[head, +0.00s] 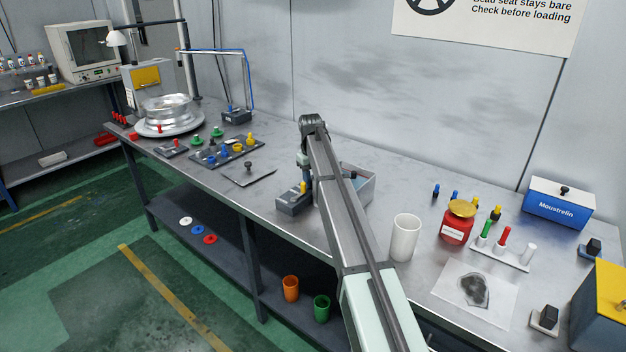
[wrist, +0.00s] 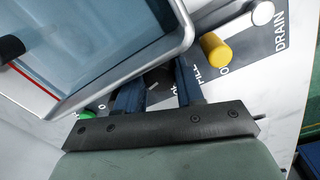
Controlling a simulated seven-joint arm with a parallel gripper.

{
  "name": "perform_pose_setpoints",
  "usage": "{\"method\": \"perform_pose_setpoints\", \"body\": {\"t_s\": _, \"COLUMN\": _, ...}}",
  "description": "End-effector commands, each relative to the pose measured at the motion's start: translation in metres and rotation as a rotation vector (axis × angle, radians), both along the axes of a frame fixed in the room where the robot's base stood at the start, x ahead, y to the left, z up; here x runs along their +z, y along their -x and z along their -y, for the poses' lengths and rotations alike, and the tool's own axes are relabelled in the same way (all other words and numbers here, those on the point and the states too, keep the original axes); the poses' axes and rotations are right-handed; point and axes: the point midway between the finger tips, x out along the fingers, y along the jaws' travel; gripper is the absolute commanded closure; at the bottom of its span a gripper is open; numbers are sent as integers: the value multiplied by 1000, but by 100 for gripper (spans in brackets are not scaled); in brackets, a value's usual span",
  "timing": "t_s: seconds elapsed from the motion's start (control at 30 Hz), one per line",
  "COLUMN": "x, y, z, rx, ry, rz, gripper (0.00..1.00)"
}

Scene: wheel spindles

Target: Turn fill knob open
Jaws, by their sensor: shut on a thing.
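In the wrist view, my gripper (wrist: 160,88) has its two blue fingers on either side of a dark knob (wrist: 158,76) with a small white mark. The knob sits beside the partly covered FILL label (wrist: 198,76) on a dark panel strip, so I take it for the fill knob. The fingers and the tank rim hide much of it, so I cannot read its angle. A yellow knob (wrist: 215,48) stands to the right, near the DRAIN label (wrist: 281,31). A green knob (wrist: 87,115) shows at the left.
A grey-rimmed tank (wrist: 185,38) with a bluish inside stands close to my fingers. In the head view my arm partly hides the tank (head: 367,190). A white cup (head: 404,238) and a red jar (head: 456,224) stand to the right, and a dark plate (head: 262,177) lies left.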

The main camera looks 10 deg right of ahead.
Motion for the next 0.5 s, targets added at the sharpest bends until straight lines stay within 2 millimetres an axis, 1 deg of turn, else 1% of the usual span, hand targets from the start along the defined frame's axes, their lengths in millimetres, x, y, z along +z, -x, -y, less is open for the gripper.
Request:
{"method": "perform_pose_setpoints", "body": {"t_s": 0.2, "x": 0, "y": 0, "z": 0, "rx": -71, "ry": 1, "rz": 0, "gripper": 93}}
{"method": "perform_pose_setpoints", "body": {"t_s": 0.5, "x": 0, "y": -1, "z": 0, "rx": -96, "ry": 0, "rz": 1, "gripper": 93}}
